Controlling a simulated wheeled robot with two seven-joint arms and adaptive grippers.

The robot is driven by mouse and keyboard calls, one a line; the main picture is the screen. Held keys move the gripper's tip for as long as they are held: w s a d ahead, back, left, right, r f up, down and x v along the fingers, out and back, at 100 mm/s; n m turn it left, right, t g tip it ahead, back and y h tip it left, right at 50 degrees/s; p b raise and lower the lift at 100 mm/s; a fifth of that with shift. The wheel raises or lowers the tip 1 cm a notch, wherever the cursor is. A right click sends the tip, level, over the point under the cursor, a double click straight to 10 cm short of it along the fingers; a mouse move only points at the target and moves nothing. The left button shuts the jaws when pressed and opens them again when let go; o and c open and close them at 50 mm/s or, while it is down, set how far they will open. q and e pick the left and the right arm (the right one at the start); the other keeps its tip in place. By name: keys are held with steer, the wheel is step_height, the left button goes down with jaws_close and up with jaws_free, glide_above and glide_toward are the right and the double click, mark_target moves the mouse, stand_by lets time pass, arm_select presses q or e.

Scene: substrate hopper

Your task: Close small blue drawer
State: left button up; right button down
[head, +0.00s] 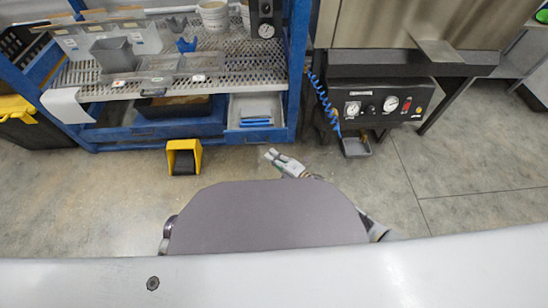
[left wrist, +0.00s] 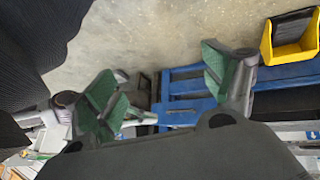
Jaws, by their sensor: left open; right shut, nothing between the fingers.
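The small blue drawer (head: 256,121) is at the lower right of the blue bench in the head view. It stands pulled out, and its pale grey inside shows from above. My right gripper (head: 270,155) is shut and empty, in front of the drawer and a little to its right, apart from it in the picture. My left gripper does not show in the head view. In the left wrist view its two green-padded fingers (left wrist: 163,88) are spread wide with nothing held between them. Part of the blue bench frame (left wrist: 190,92) shows behind them.
A yellow pedal-like box (head: 184,157) stands on the floor left of the drawer. A wider open blue drawer (head: 150,129) is to the left. A black gauge panel (head: 385,101) with a coiled blue hose (head: 324,98) is at the right. The floor in front is mostly clear.

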steer(key=b, duration=0.3)
glide_toward(249, 131)
steer(key=s+a, duration=0.1)
steer(key=a, duration=0.2)
arm_select(q)
step_height(249, 131, down, 7)
steer(key=d+t+h+b, duration=0.1)
steer(key=shift+w+r+b, duration=0.15)
steer(key=shift+r+b, duration=0.05)
steer(key=shift+b, duration=0.15)
arm_select(e)
steer(key=shift+w+a, duration=0.2)
steer(key=shift+w, duration=1.9)
arm_select(q)
steer(key=shift+w+r, duration=0.1)
steer(key=shift+w, duration=0.05)
